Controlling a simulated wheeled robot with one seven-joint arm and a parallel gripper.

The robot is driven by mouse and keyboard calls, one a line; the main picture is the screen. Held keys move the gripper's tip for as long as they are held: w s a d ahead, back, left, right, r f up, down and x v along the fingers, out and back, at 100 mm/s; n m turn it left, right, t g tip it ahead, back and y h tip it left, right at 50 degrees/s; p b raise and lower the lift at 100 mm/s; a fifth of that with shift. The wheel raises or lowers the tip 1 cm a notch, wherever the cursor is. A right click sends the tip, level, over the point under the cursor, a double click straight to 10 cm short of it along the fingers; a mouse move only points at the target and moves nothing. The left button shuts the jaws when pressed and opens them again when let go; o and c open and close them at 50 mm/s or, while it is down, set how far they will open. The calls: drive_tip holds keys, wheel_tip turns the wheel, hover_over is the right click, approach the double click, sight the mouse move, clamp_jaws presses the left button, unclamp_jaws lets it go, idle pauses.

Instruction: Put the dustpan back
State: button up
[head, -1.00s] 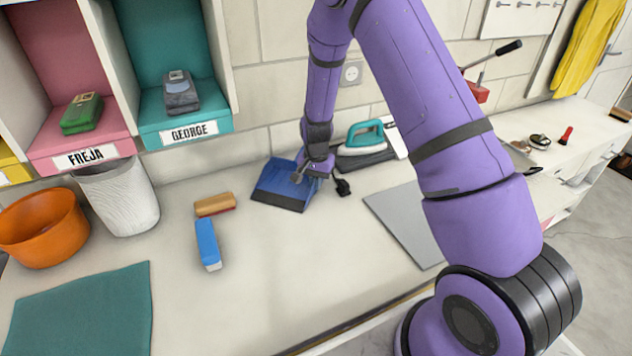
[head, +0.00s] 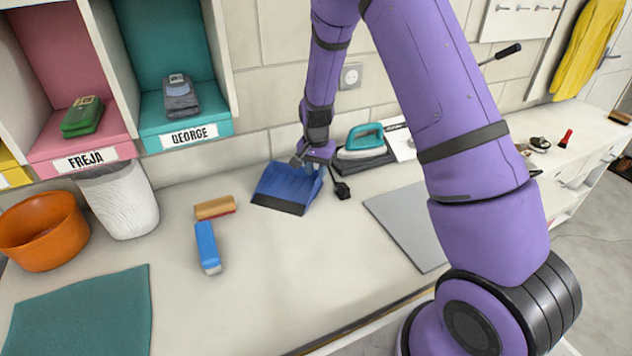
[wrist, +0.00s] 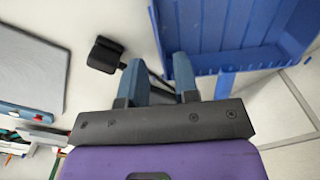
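The blue dustpan (head: 284,184) lies on the worktop near the wall, its dark front edge toward the front of the worktop. It fills the upper right of the wrist view (wrist: 235,25). My gripper (head: 316,176) is low over the worktop at the dustpan's right rear side. In the wrist view my gripper's two blue-grey fingers (wrist: 158,65) stand apart, with only a thin dark strip, perhaps a cord, showing behind the gap. The dustpan is to the right of the fingers, and I see no grip on it. Whether a finger touches it I cannot tell.
A black plug-like piece (head: 342,190) and a teal-handled iron (head: 364,142) are close to my gripper's right. A grey board (head: 408,225), a wooden-backed brush (head: 214,208) and a blue block-shaped item (head: 207,247) lie nearby. The worktop's front middle is clear.

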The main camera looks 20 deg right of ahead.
drive_tip(key=s+r+n+t, duration=0.1)
drive_tip(key=s+r, duration=0.4)
drive_tip(key=r, duration=0.4)
drive_tip(key=s+r+n+t, duration=0.15)
drive_tip(key=s+r, duration=0.25)
drive_tip(key=r, duration=0.5)
drive_tip(key=s+r+n, duration=0.2)
drive_tip(key=s+r, duration=0.3)
drive_tip(key=r, duration=0.5)
drive_tip(key=s+r+n+t, duration=0.1)
drive_tip(key=s+r+n, duration=0.1)
drive_tip(key=s, duration=0.8)
drive_tip(key=s+a+r+n+t, duration=0.1)
drive_tip(key=s+r, duration=0.3)
drive_tip(key=s, duration=0.6)
drive_tip(key=shift+s+r+n+t, duration=0.35)
drive_tip(key=shift+s+n, duration=0.05)
drive_tip(key=shift+n, duration=0.35)
